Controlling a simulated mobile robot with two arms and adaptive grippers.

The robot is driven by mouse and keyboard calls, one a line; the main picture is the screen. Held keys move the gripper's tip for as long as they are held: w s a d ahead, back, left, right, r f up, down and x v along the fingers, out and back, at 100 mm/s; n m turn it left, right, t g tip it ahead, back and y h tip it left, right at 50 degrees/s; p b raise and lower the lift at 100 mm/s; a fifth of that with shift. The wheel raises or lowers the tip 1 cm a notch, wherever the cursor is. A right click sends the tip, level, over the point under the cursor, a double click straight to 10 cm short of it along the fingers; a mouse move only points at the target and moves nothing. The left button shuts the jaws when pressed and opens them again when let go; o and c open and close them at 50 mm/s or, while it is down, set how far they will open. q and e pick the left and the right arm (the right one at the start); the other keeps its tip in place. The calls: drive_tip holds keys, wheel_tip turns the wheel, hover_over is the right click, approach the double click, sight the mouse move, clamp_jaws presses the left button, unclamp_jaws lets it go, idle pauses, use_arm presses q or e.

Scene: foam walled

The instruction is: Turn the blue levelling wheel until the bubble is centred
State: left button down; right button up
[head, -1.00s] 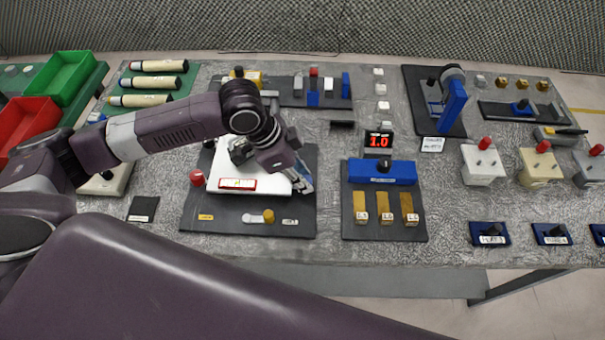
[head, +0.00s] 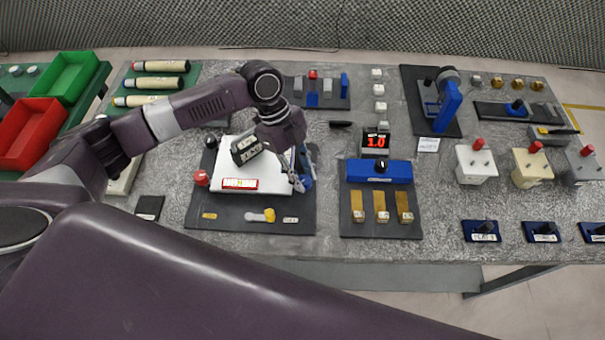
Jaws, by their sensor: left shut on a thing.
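A white levelling plate (head: 225,164) sits on a dark base board (head: 232,222) left of centre. A red-bordered strip (head: 240,184) is on its front edge; I cannot make out a bubble. A red wheel (head: 201,178) is at the plate's left and a black knob (head: 210,142) at its back left. My left gripper (head: 298,182) points down at the plate's right edge, shut on the blue wheel (head: 307,182), which the fingers mostly hide. My right gripper is not in view.
A yellow knob (head: 269,215) is at the board's front. Red (head: 28,132) and green (head: 66,77) bins are at the left. Bare table shows along the front edge.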

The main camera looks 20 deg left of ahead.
use_arm(q)
drive_tip(key=shift+w+m+g+y, duration=0.1)
drive_tip(key=shift+m+g+y, duration=0.2)
drive_tip(key=shift+m, duration=0.8)
drive_tip(key=c, duration=1.6)
unclamp_jaws()
drive_tip(key=shift+v, duration=4.05)
